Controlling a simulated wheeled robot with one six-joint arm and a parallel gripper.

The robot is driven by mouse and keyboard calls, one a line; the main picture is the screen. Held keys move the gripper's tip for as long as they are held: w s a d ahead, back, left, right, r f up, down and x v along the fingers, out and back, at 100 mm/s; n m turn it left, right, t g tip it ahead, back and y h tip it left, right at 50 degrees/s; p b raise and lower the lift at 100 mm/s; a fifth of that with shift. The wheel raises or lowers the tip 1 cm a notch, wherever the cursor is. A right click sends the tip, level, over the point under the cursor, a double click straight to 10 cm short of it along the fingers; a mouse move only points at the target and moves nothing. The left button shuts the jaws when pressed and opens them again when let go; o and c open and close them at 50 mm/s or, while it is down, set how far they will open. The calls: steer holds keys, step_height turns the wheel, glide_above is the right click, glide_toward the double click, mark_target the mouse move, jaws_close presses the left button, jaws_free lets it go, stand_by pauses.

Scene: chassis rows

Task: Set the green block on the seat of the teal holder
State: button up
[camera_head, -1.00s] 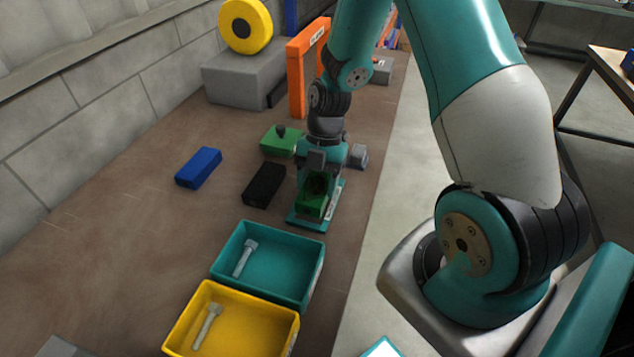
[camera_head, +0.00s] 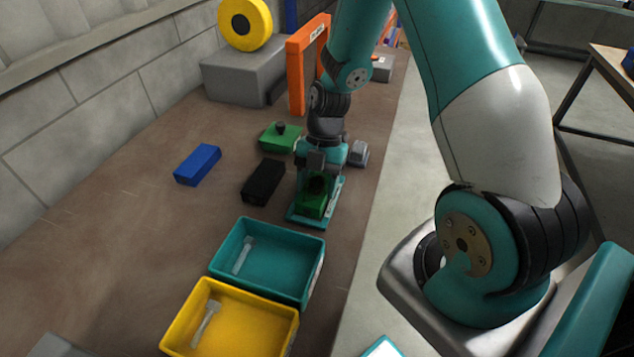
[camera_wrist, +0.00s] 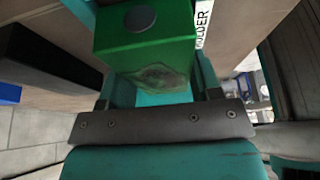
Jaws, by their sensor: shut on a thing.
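The green block (camera_head: 314,206) is in my gripper (camera_head: 318,190), low over the teal holder (camera_head: 297,222) near the table's right edge. In the wrist view the green block (camera_wrist: 148,50) fills the upper middle, with a dark round spot on its face and a rough patch on its lower edge. The teal holder (camera_wrist: 208,75) shows behind and beside it, next to a white label ending in "OLDER". My gripper is shut on the block. I cannot tell whether the block touches the seat, as the gripper and block hide it.
A black block (camera_head: 263,182) lies just left of the holder, a blue block (camera_head: 198,165) further left. A second green piece with a knob (camera_head: 280,137) lies behind. Teal (camera_head: 225,262) and yellow (camera_head: 178,330) bins stand in front. An orange frame (camera_head: 297,80) stands at the back.

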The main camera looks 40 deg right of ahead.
steer(key=shift+f+b, duration=0.3)
steer(key=shift+f, duration=0.1)
steer(key=shift+s+f, duration=0.15)
steer(key=shift+f, duration=0.15)
steer(key=o, duration=1.4)
steer(key=shift+a+f+b, duration=0.1)
steer(key=shift+b, duration=0.2)
steer(key=v, duration=1.8)
steer(key=shift+a+r+b, duration=0.15)
steer(key=shift+r+b, duration=0.2)
steer(key=shift+r, duration=0.1)
